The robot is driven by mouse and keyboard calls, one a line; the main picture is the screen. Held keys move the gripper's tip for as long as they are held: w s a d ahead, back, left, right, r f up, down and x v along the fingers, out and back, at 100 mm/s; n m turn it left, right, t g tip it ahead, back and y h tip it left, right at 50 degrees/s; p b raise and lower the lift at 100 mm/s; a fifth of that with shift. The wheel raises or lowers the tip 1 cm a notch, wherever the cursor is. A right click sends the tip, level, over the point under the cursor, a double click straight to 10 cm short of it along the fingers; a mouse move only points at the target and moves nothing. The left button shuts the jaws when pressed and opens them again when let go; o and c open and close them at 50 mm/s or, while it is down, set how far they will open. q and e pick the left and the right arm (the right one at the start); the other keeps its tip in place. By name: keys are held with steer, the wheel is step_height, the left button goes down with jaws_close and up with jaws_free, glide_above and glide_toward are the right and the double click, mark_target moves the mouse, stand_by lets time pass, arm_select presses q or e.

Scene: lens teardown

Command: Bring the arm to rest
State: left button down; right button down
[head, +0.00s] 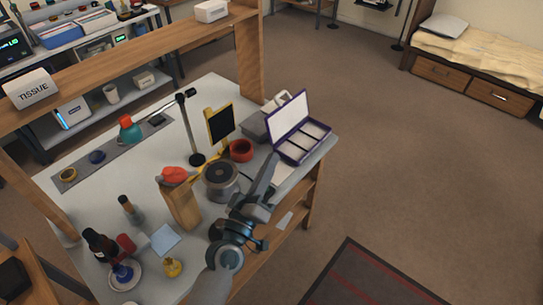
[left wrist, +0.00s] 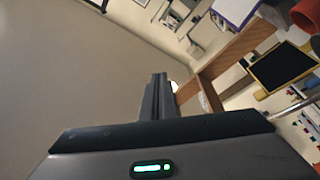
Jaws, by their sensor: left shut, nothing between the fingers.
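My left gripper (head: 271,162) reaches up over the front right part of the workbench (head: 95,200) in the head view. Its fingers are shut with nothing between them. In the left wrist view the closed fingers (left wrist: 158,85) point away from the camera, with open floor behind and to the left of them. The gripper looks to be above the bench top, apart from the things on it. My right gripper is not in view.
Near the gripper are a round grey canister (head: 221,183), a red ring (head: 241,150) and an open purple-edged case (head: 300,155). A black lamp stand (head: 190,130) rises behind. A wooden block (head: 180,205) and several bottles stand left.

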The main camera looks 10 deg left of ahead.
arm_select(q)
steer(key=s+a+f+m+g+y+b, duration=0.1)
steer(key=s+f+m+g, duration=0.2)
steer(key=f, duration=1.3)
steer(key=s+a+f+g+b, duration=0.15)
steer(key=s+f+g, duration=0.25)
steer(key=f, duration=1.2)
steer(key=s+f+m+g+y+b, duration=0.1)
steer(key=s+f+m+g+b, duration=0.2)
steer(key=f, duration=1.3)
steer(key=s+a+f+g+y, duration=0.1)
steer(key=s+a+f+g, duration=0.15)
steer(key=s+f, duration=0.65)
steer(key=s+a+f+g, duration=0.2)
steer(key=s+a+f, duration=0.1)
steer(key=s+f, duration=0.6)
steer(key=s+a+f+m+g+y+b, duration=0.1)
steer(key=s+a+f, duration=0.3)
steer(key=s, duration=0.6)
steer(key=s+a+f+m+g+y+b, duration=0.1)
steer(key=s+a+f+g, duration=0.2)
steer(key=s, duration=0.8)
step_height(320, 180, down, 2)
steer(key=shift+s+a+f+m+g, duration=0.15)
steer(key=shift+a+m+g, duration=0.2)
steer(key=shift+a, duration=0.35)
